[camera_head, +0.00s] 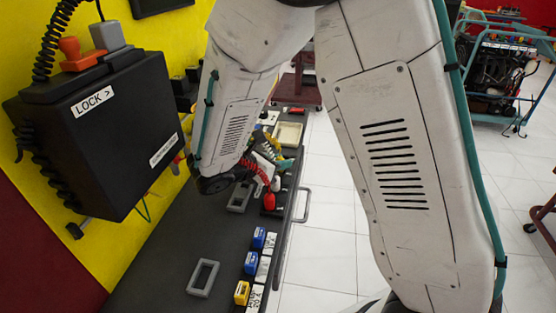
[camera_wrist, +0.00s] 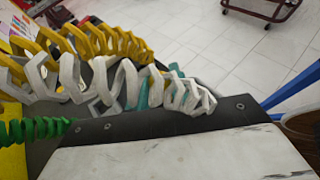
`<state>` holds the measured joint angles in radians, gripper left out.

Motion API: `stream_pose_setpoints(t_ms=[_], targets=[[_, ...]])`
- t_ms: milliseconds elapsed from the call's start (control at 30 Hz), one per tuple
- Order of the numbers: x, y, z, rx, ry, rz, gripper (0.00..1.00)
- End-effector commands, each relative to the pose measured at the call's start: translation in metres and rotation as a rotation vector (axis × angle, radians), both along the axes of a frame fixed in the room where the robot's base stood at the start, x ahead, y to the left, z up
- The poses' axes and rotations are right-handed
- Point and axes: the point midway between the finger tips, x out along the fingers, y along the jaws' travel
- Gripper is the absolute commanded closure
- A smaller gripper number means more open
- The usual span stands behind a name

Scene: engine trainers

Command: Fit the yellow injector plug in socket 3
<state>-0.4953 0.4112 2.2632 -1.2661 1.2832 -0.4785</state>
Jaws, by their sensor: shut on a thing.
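A coiled yellow lead (camera_wrist: 100,42) crosses the wrist view, with a white coil (camera_wrist: 120,85) in front of it. No yellow injector plug shows clearly at its end. A small yellow block (camera_head: 242,293) with a white label sits on the bench at the bottom of the head view. I cannot tell whether it is the plug or a socket. No marking for socket 3 is readable. My gripper's fingers show in neither view, so the jaws and anything between them are hidden. My pale arm covers much of the head view.
Blue blocks (camera_head: 250,262) line the dark bench (camera_head: 170,255). A grey frame (camera_head: 203,278) lies nearby. A black box (camera_head: 105,130) marked LOCK hangs at left. A red coil (camera_head: 254,168) and red plug (camera_head: 269,202) lie past my arm. A scuffed white panel (camera_wrist: 180,160) fills the lower wrist view.

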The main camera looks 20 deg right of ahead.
Motion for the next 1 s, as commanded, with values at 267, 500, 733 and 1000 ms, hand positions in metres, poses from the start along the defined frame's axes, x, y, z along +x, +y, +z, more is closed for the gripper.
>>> stream_pose_setpoints(t_ms=[267, 500, 733, 1000], targets=[[-0.0001, -0.0003, -0.0041, 0.000, -0.001, 0.000, 1.00], [-0.0001, -0.0003, -0.0078, 0.000, 0.000, 0.000, 1.00], [-0.0001, -0.0002, -0.0079, 0.000, -0.001, 0.000, 0.68], [-0.0011, 0.0039, -0.0049, 0.001, -0.002, 0.001, 0.68]])
